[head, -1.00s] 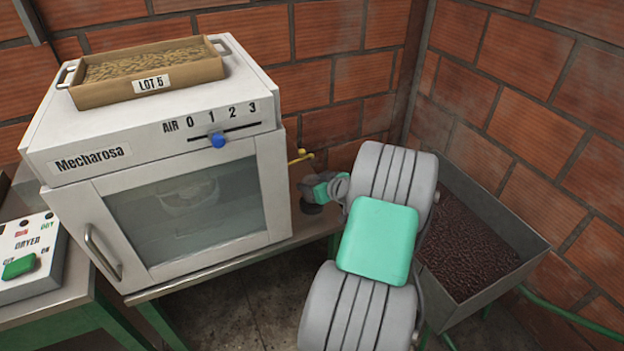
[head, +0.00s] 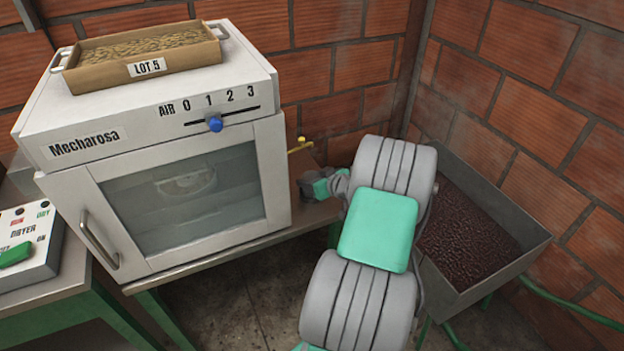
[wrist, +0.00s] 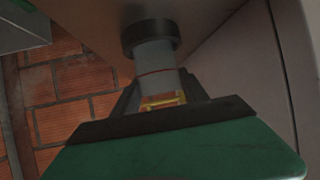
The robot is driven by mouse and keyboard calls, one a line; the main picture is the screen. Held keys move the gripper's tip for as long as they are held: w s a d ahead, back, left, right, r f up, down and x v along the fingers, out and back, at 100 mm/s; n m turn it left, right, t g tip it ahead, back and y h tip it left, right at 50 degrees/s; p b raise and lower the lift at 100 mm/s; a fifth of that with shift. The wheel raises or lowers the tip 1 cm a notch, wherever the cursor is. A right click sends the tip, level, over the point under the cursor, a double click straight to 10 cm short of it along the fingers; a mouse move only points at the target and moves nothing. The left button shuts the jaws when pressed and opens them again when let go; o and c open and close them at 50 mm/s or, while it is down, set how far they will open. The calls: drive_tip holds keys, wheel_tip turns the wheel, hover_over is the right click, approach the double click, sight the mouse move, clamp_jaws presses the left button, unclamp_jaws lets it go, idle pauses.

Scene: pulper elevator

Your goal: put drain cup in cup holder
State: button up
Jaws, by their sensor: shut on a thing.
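My gripper (head: 314,188) is small in the head view, beside the dryer's right side, at the far end of my arm. In the wrist view my gripper (wrist: 158,98), green with dark fingers, is shut on the drain cup (wrist: 156,60), a clear greyish cylinder with a thin red line. A dark round collar (wrist: 150,35) surrounds the cup's far end. I cannot tell whether that collar is the cup holder or part of the cup. In the head view the cup cannot be made out, and my arm hides part of that area.
The white dryer (head: 90,195) stands close to the left of my gripper, with a tray marked LOT 5 (head: 147,68) on top. A yellow tap (head: 300,145) sticks out just behind. A grey bin (head: 505,270) of dark beans stands at right, against the brick walls.

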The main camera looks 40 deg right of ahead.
drive_tip(key=shift+a+f+b, duration=0.1)
drive_tip(key=shift+f+b, duration=0.5)
drive_tip(key=shift+f, duration=0.05)
drive_tip(key=shift+f, duration=0.2)
clamp_jaws()
drive_tip(key=o, duration=1.6)
unclamp_jaws()
drive_tip(key=shift+r, duration=0.15)
drive_tip(key=v, duration=0.8)
